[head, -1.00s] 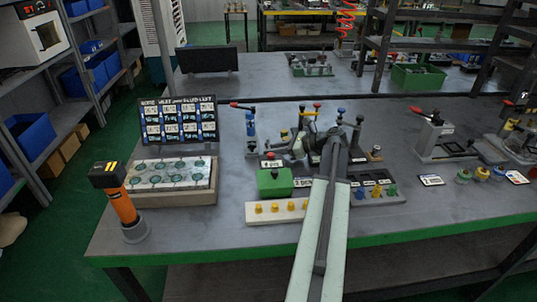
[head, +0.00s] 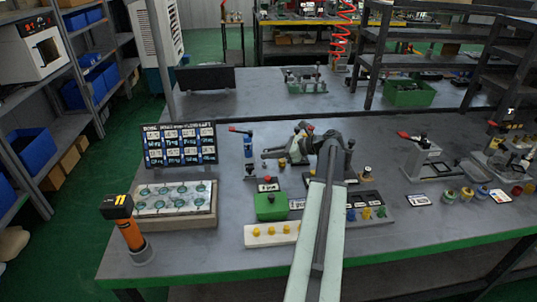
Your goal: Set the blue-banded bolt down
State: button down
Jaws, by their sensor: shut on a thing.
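My arm reaches up from the bottom centre of the head view over the bench (head: 225,262) and bends above the fixtures at its middle. My gripper (head: 276,154) shows small and dark to the left of the bend, low among the fixtures. It is shut on the blue-banded bolt. The bolt itself cannot be made out at this size, and my arm hides part of the area. Whether the bolt touches anything below is not clear.
A green box (head: 270,207) and a white strip with yellow knobs (head: 271,234) stand in front of the gripper. A sign board (head: 179,145) and an orange scanner (head: 131,232) are further left. Bare bench lies between.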

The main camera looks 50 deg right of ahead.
notch_tip(320, 180, up, 9)
jog(key=p, duration=0.8)
jog(key=shift+r, duration=0.15)
jog(key=shift+d, duration=0.1)
